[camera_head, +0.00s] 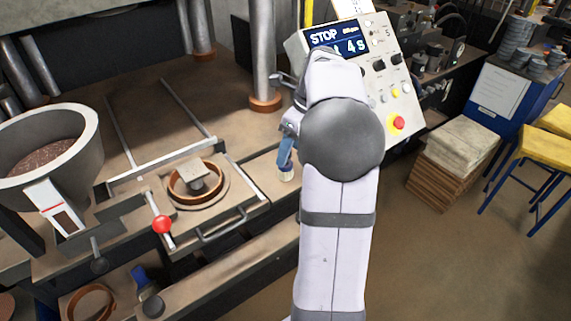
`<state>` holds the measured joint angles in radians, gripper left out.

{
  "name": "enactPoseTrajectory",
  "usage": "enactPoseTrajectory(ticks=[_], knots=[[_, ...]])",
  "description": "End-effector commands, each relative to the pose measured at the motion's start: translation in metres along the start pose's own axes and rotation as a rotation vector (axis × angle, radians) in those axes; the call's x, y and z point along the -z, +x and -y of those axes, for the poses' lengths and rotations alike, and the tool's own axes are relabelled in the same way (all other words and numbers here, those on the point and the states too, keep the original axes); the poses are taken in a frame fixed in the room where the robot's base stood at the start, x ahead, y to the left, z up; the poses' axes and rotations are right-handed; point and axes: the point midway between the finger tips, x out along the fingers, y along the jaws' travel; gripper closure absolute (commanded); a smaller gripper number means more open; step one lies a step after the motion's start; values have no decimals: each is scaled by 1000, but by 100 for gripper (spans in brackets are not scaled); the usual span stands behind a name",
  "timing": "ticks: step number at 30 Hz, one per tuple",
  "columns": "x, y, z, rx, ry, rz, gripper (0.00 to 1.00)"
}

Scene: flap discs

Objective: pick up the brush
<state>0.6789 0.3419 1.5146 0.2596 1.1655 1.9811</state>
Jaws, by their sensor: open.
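The end of my arm, with my gripper (286,172), hangs left of my large grey elbow joint, over the front edge of the press bench. My gripper is open. A blue part with a pale tip shows there, too small to make out its fingers. I see no clear brush. A blue-handled piece with a dark round end (150,303), low at the left by the bench front, may be the brush, but I cannot tell. It is well left of and below my gripper, apart from it.
A grey hopper (90,135) of brown grain stands at the left. A round mould (197,183) sits on the slide plate, beside a red-knobbed lever (162,225). A control panel (365,65) reading STOP stands behind my arm. Stacked sheets (455,150) and yellow stools (548,145) are at the right.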

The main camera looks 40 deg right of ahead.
Motion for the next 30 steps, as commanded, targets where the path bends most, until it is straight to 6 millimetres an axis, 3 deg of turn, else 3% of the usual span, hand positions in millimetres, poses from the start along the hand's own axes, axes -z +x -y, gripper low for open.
enactPoseTrajectory(ticks=[8,18,27,30], knots=[[-1,10,-1,-2,0,-1,46],[-1,49,-2,-2,1,-2,46],[-1,53,-2,1,1,-1,46],[-1,53,-2,1,1,-1,68]])
